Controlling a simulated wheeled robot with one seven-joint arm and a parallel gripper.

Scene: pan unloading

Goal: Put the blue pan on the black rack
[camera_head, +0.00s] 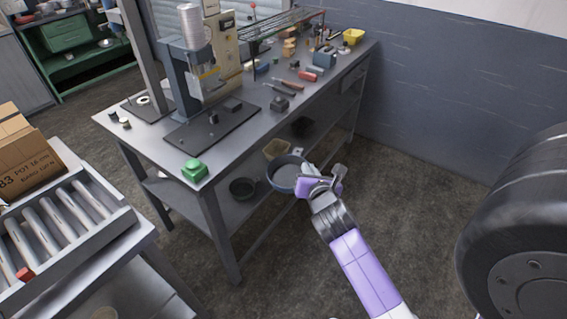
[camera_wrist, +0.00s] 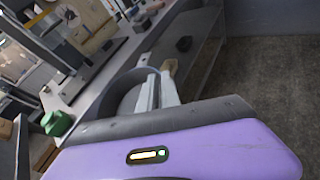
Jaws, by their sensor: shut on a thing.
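The blue pan (camera_head: 291,177) is a round, grey-blue open pan beside the workbench's long side, at lower-shelf height. My gripper (camera_head: 308,181) reaches in from the lower right and is shut on the pan's near right side. In the wrist view my fingers (camera_wrist: 157,86) overlap the pan (camera_wrist: 126,92), and the exact grip spot is hidden. I cannot tell whether the pan rests on the shelf or hangs just clear of it. A dark wire rack (camera_head: 283,22) stands at the far end of the bench top; I cannot tell whether it is the black rack.
The lower shelf (camera_head: 185,203) holds a dark bowl (camera_head: 242,188) and a tan container (camera_head: 276,148) close to the pan. A roller table (camera_head: 70,225) stands left. Open floor lies right of the bench.

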